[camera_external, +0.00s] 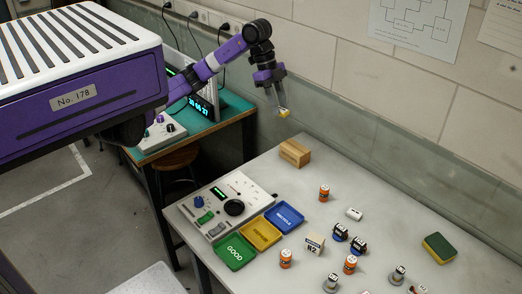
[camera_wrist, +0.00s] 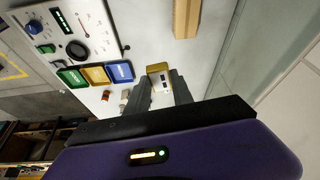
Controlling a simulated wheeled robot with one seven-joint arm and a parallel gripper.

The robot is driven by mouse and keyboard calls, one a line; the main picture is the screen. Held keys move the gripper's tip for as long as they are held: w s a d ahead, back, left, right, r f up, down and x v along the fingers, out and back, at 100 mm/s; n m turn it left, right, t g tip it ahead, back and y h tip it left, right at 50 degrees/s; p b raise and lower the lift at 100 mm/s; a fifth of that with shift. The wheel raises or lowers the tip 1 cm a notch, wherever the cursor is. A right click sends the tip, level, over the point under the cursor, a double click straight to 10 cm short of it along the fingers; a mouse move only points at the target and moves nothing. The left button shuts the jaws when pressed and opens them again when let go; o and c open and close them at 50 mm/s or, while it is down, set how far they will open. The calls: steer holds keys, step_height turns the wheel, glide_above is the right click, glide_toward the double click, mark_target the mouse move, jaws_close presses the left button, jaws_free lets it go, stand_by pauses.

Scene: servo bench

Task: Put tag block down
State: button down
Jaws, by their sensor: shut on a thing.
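My gripper (camera_external: 279,108) is raised above the far left part of the bench, near the wall. It is shut on a small yellow block (camera_external: 284,113), the tag block, held clear of the bench top. In the wrist view the block (camera_wrist: 158,70) sits at the tips of my gripper (camera_wrist: 162,84), with a pale face carrying small dark marks I cannot read. Another block, with a white tag reading R2 (camera_external: 314,244), stands on the bench beside the trays.
A wooden block (camera_external: 294,152) lies at the far bench edge. A control panel (camera_external: 225,205) and green (camera_external: 235,252), yellow (camera_external: 260,233) and blue (camera_external: 285,217) trays are at the left. Several small cylinders and a sponge (camera_external: 438,248) lie to the right.

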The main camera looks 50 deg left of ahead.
steer(key=w+a+n+p, duration=0.1)
steer(key=w+a+p, duration=0.25)
steer(key=a, duration=1.05)
steer(key=n+t+p, duration=0.1)
steer(key=n+p, duration=0.1)
steer(key=p, duration=0.5)
glide_above(199, 124)
steer(key=a, duration=0.1)
steer(key=f, duration=1.3)
steer(key=f+p, duration=0.1)
steer(key=f, duration=1.2)
steer(key=shift+s+a, duration=0.15)
steer(key=shift+s, duration=0.05)
steer(key=shift+f, duration=0.15)
steer(key=shift+f, duration=0.1)
steer(key=c, duration=1.1)
jaws_free()
